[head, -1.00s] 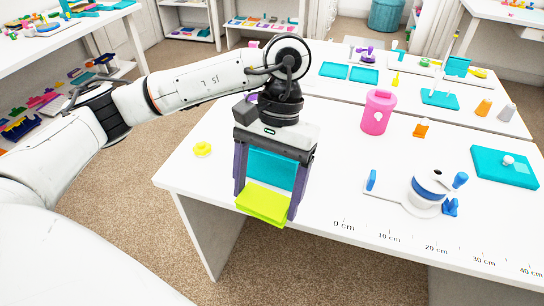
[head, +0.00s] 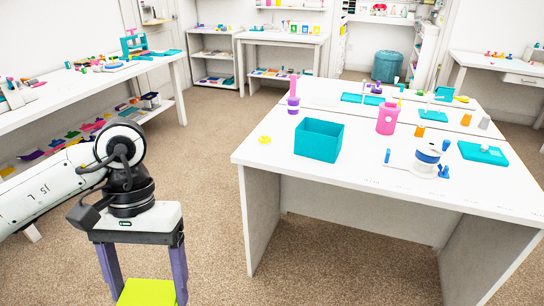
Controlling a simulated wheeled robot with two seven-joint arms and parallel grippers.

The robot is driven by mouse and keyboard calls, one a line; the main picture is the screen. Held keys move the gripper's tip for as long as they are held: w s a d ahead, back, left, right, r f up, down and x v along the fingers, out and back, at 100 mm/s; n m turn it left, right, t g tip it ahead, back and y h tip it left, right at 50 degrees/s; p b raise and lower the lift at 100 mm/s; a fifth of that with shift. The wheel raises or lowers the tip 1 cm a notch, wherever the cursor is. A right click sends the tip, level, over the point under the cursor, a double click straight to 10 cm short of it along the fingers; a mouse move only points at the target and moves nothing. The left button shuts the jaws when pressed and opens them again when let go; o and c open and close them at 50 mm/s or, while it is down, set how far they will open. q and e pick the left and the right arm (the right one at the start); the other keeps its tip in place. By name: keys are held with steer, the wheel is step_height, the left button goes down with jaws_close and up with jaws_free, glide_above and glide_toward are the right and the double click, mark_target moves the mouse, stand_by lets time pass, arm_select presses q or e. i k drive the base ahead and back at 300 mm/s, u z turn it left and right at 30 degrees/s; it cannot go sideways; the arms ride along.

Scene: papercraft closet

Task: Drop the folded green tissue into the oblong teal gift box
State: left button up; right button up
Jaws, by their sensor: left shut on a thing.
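The folded green tissue (head: 147,293) is a flat yellow-green piece at the bottom left of the head view, cut off by the lower edge. My left gripper (head: 146,284) is shut on it, one purple finger on each side, pointing down. They are over the carpet, left of the table. The oblong teal gift box (head: 318,142) stands open at the top near the table's left front edge, to the right of and farther away than the gripper. Its inside floor is hidden. My right gripper is not in view.
The white table (head: 350,181) holds a yellow piece (head: 265,139), a purple and pink piece (head: 293,103), a pink canister (head: 387,118) and a white-and-blue device (head: 427,157). Carpet (head: 215,220) is clear between gripper and table. A cluttered side table (head: 100,86) is at the left.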

mark_target(313, 151)
steer(key=z, duration=0.85)
steer(key=i, duration=1.45)
steer(key=u, duration=0.75)
steer(key=i, duration=0.35)
steer(key=u, duration=0.2)
